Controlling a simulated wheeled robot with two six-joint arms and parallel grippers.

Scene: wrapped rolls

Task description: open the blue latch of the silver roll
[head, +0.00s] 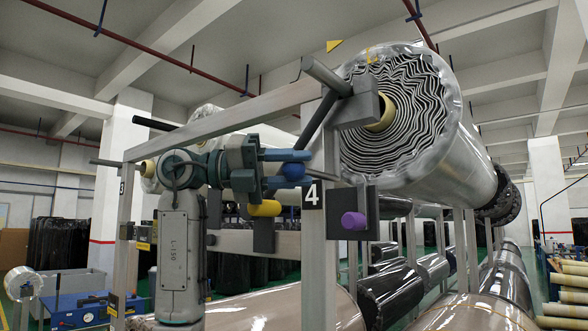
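The silver roll (445,140) lies in shiny wrap at the upper right, its wavy layered end facing me and a tan core (382,112) in the middle. A grey block sits before the core, and a dark lever slopes down-left from it. The round blue latch knob (293,173) is at the lever's lower end. My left gripper (290,168) reaches in from the left, one finger above and one below the knob. The gap between the fingers about matches the knob, so it looks shut on it. The upper finger hides the lever's tip. My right gripper is not in view.
A grey rack post (314,250) with a "4" plate (313,194) stands just right of my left gripper. A yellow knob (264,208) is below the gripper and a purple knob (354,221) is lower right. More wrapped rolls lie below and behind.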

